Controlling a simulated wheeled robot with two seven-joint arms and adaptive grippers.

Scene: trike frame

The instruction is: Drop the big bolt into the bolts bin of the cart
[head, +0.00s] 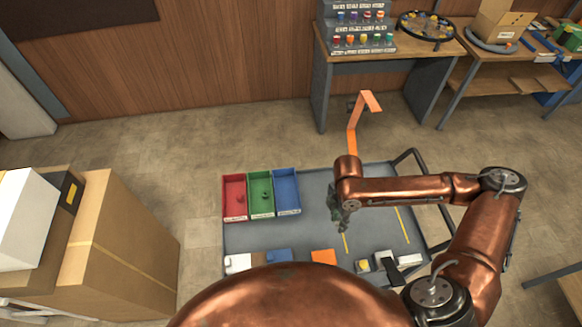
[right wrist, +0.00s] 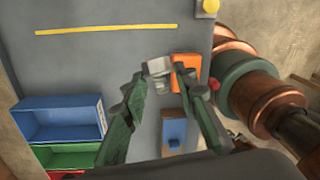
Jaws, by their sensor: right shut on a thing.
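My right gripper (head: 342,228) hangs over the middle of the grey cart (head: 315,222), to the right of its bins. In the right wrist view its green fingers (right wrist: 160,78) are shut on a pale grey piece (right wrist: 157,68), which looks like the big bolt; its shape is only partly clear. At the cart's back left stand a red bin (head: 234,184), a green bin (head: 260,179) and a blue bin (head: 286,181). Their labels are too small to read, so I cannot tell which is the bolts bin. My left gripper is out of view.
Along the cart's near edge lie an orange block (head: 323,256), a blue block (head: 278,256) and other small parts. An orange bent post (head: 354,122) rises behind my arm. Cardboard boxes (head: 110,235) stand left. The deck between bins and gripper looks clear.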

